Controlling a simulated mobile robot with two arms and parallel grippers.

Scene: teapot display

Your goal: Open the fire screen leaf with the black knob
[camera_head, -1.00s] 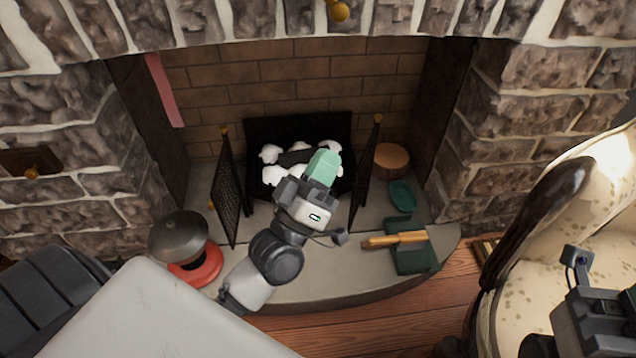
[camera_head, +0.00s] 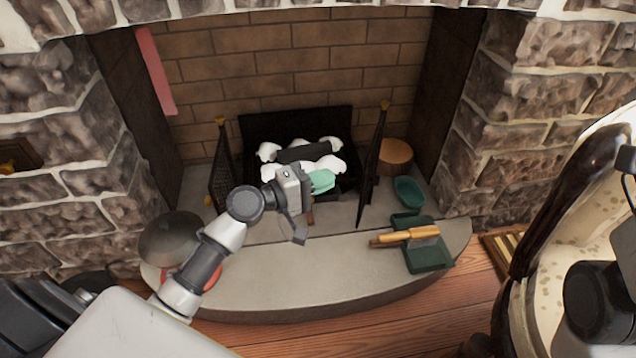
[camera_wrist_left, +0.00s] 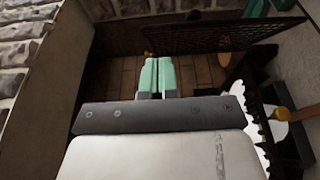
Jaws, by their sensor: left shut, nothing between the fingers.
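Two black mesh fire screen leaves stand in front of the firebox, each with a brass finial. The left leaf (camera_head: 220,178) and right leaf (camera_head: 373,165) are both swung well away from the middle, leaving a wide gap. A small brass knob (camera_head: 207,200) shows by the left leaf; I cannot make out a black knob. My left gripper (camera_head: 322,181) is in the gap, its green fingers pointing at the right leaf, shut and empty, apparently short of it. In the left wrist view the fingers (camera_wrist_left: 158,75) are together, with a mesh leaf (camera_wrist_left: 235,35) beyond them.
White and dark logs (camera_head: 305,155) lie in the black grate behind my gripper. On the right are a log stump (camera_head: 395,156), green dish (camera_head: 409,191) and green dustpan (camera_head: 430,257) with a brush (camera_head: 405,236). A grey domed lid (camera_head: 172,238) is at left.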

